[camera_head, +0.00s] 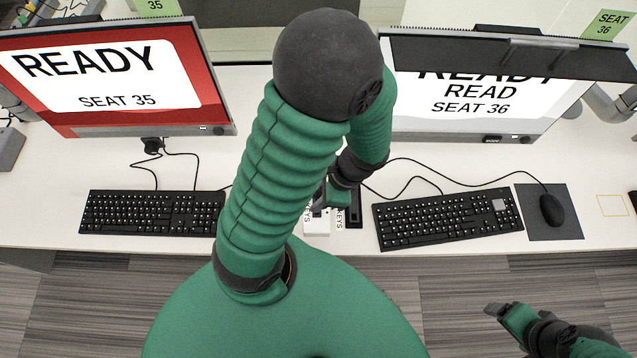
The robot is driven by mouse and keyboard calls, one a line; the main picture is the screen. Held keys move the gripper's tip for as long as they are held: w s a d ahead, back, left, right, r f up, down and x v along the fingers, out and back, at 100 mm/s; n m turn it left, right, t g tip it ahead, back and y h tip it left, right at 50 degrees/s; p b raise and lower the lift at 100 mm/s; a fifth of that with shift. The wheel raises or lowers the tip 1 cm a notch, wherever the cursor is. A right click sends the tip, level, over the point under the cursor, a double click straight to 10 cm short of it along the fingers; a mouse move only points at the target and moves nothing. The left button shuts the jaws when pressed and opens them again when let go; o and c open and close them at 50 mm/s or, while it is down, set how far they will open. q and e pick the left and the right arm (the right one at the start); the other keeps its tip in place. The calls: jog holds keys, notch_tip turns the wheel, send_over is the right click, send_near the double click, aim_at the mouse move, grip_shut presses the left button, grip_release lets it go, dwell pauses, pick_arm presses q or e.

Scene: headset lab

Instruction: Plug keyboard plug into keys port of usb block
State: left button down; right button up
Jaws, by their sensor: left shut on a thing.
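My left arm crosses the middle of the head view, and its gripper (322,200) is small and partly hidden by the arm. It is shut at the white usb block (316,228), on what looks like the keyboard plug; the plug itself is too small and covered to make out. The white block bears the label KEYS and lies at the table's front edge. A black block (354,212), also labelled KEYS, stands directly to its right. I cannot tell whether the plug is inside a port. My right gripper (496,309) is low at the right, off the table; its fingers are unclear.
A black keyboard (150,213) lies at left and another (445,218) at right, with a mouse (551,209) on a dark mat (564,232). Monitors for seat 35 (115,80) and seat 36 (490,100) stand behind. Thin black cables cross the white table (70,165).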

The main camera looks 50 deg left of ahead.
pick_arm(q)
jog(key=shift+w+a+f+b, duration=0.1)
jog(key=shift+a+f+b, duration=0.1)
jog(key=shift+f+b, duration=0.65)
jog(key=shift+a+f+b, duration=0.25)
jog(key=shift+f+b, duration=0.25)
jog(key=shift+f, duration=0.6)
jog(key=shift+w+a+f+b, duration=0.1)
jog(key=shift+a+f+b, duration=0.1)
jog(key=shift+f+b, duration=0.65)
jog(key=shift+f, duration=0.1)
jog(key=shift+s+p, duration=0.1)
jog(key=shift+p, duration=0.45)
jog(key=shift+p, duration=0.35)
jog(key=shift+f+b, duration=0.75)
jog(key=shift+f, duration=0.2)
jog(key=c, duration=1.1)
grip_release()
jog(key=shift+c, duration=0.2)
jog(key=shift+r, duration=0.1)
